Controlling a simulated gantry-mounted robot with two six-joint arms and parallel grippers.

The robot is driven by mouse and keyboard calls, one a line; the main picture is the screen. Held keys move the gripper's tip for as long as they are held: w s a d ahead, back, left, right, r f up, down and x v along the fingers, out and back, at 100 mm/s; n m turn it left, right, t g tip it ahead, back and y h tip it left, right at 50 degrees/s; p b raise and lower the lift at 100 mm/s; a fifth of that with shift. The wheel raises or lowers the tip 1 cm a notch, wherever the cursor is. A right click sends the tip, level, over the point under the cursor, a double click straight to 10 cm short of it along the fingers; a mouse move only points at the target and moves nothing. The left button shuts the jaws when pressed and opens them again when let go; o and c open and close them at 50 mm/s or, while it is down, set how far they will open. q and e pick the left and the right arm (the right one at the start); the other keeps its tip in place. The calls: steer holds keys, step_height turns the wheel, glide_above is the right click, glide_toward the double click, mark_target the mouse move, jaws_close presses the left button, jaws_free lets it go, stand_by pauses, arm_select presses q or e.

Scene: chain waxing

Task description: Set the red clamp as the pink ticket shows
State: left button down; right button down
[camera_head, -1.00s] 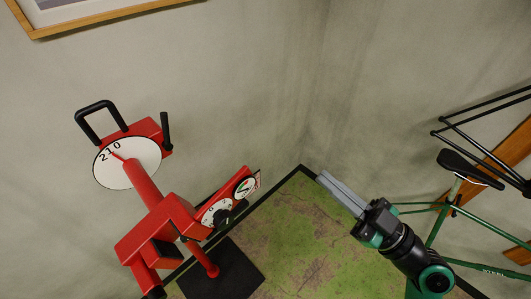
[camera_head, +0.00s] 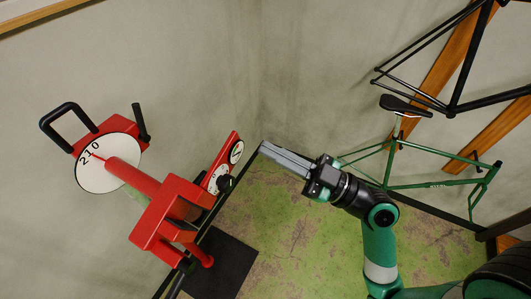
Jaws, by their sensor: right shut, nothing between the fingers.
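The red clamp (camera_head: 165,212) stands at the left on a black base plate (camera_head: 232,262). A white disc (camera_head: 122,150) on its upper left end reads "210" beside a red pointer. A black looped handle (camera_head: 57,122) and a short black lever (camera_head: 141,122) rise there. On its right side a red panel carries a small round dial (camera_head: 237,152) and a second white dial with a black knob (camera_head: 226,183). My right gripper (camera_head: 264,147) is shut and empty, its grey fingers pointing left, just right of the panel in the picture. No pink ticket shows. My left gripper is not in view.
A green bicycle frame (camera_head: 432,184) with a black saddle (camera_head: 403,105) stands at the right. A black frame (camera_head: 440,98) hangs above it near wooden boards (camera_head: 490,135). The green mottled floor (camera_head: 300,240) between clamp and bicycle is clear.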

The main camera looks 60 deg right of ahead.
steer(key=x, duration=0.8)
steer(key=shift+w+f+p, duration=0.15)
steer(key=shift+p, duration=0.15)
steer(key=f, duration=0.1)
steer(key=d+f+b, duration=0.1)
steer(key=shift+f, duration=0.4)
steer(key=shift+d+f, duration=0.1)
steer(key=shift+f, duration=0.2)
